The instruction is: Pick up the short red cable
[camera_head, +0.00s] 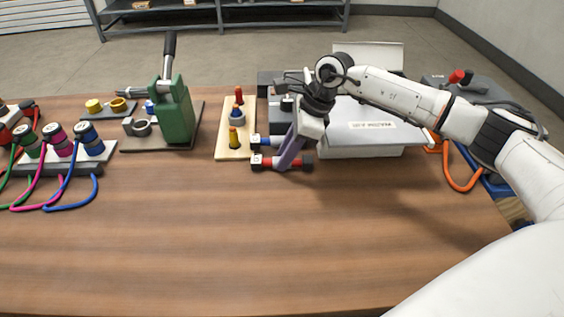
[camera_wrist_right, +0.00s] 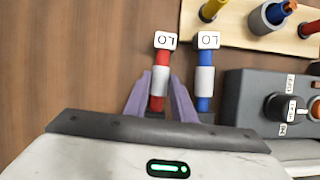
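The short red cable (camera_wrist_right: 161,58) lies on the table with a white tag at one end and a grey sleeve around its middle. It also shows in the head view (camera_head: 269,163), beside the cream board. My right gripper (camera_head: 288,164) is down at it, with purple fingers on either side of the grey sleeve. In the right wrist view the fingertips (camera_wrist_right: 160,77) sit very close to the sleeve; whether they press on it I cannot tell. The cable appears to rest on the table. My left gripper is not in view.
A short blue cable (camera_wrist_right: 204,58) lies parallel, close beside the right finger. A cream board (camera_head: 222,144) with coloured pegs and a grey control box (camera_wrist_right: 250,93) are nearby. A green hand press (camera_head: 175,112) stands left. The front of the table (camera_head: 220,240) is clear.

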